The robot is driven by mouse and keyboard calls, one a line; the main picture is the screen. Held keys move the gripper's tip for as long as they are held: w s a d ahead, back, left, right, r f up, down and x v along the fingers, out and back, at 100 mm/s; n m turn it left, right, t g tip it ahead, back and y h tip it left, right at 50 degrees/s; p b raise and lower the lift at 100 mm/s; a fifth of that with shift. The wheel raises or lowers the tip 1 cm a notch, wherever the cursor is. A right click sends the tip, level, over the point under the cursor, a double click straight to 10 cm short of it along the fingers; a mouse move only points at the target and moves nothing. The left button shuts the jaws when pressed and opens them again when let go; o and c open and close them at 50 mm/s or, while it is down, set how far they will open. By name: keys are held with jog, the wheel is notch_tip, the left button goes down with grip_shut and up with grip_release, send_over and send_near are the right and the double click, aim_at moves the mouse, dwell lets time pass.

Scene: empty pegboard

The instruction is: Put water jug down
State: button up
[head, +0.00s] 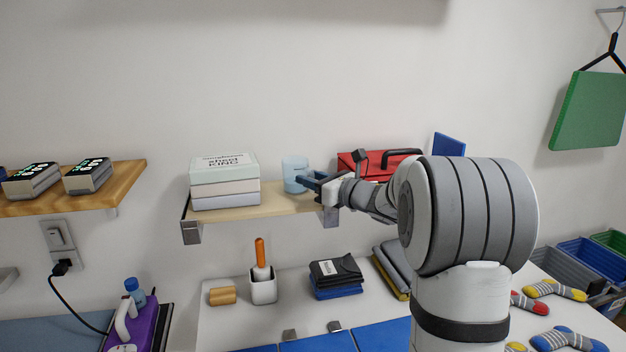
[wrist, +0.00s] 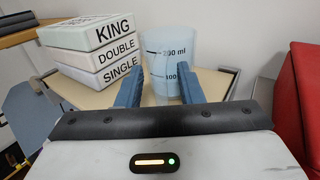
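The water jug (wrist: 164,50) is a translucent light-blue cup with dark ml marks. It is upright at the shelf (head: 272,206), near the middle, and also shows in the head view (head: 292,170). My gripper (head: 308,181) reaches in from the right at the jug's side. In the wrist view its two blue fingers (wrist: 162,82) are apart, one at each side of the jug, overlapping its edges. I cannot tell whether they press on it. The jug's base looks at shelf level, but the contact is not clear.
Stacked boxes (head: 224,187) stand left of the jug. A red case (head: 352,162) is to its right, close to my gripper. A blue panel (head: 449,145) stands farther right. A white table (head: 215,322) with tools and folded cloth lies below.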

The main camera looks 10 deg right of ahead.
jog(key=shift+r, duration=0.1)
jog(key=b+v, duration=0.3)
jog(key=v, duration=0.9)
jog(key=s+a+f+n+g+h, duration=0.1)
jog(key=s+a+f+n+g, duration=0.85)
jog(key=s+a+n, duration=0.4)
jog(key=s+d+f+n+g+h, duration=0.1)
jog(key=s+f+n+h, duration=0.3)
jog(key=s+n, duration=0.3)
jog(key=s+d+f+n+g+h, duration=0.1)
jog(key=s+d+f+n+h, duration=0.1)
jog(key=s+f+n+h, duration=0.3)
jog(key=s+n, duration=0.3)
jog(key=shift+d+n, duration=0.25)
jog(key=shift+n, duration=0.1)
